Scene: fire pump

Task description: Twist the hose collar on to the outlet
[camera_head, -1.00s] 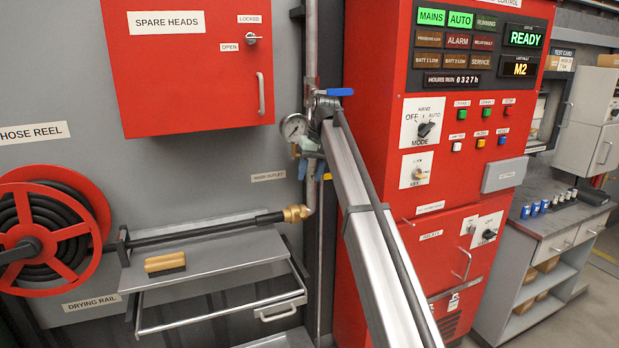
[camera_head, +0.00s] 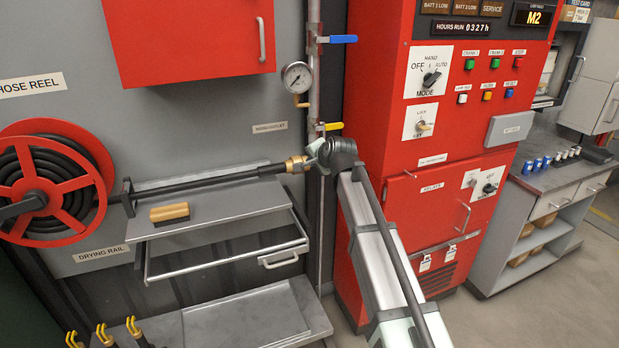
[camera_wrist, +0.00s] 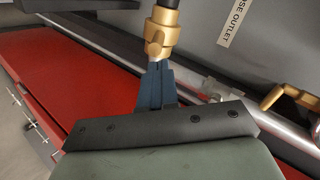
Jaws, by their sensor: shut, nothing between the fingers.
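The brass hose collar (camera_head: 297,164) is on the end of the black hose (camera_head: 225,179), beside the vertical pipe. In the wrist view the brass collar (camera_wrist: 161,36) is just beyond my fingertips. My gripper (camera_wrist: 154,72) is shut, its blue fingers together and pointing at the collar; I cannot tell whether they touch it. In the head view my gripper (camera_head: 314,158) is right of the collar, partly hidden by my own wrist. The outlet is mostly hidden behind the gripper; I cannot tell how the collar is seated on it.
The vertical pipe (camera_head: 314,100) carries a gauge (camera_head: 297,77), a blue lever (camera_head: 341,39) and a yellow lever (camera_head: 329,127). The red control cabinet (camera_head: 385,130) stands close at right.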

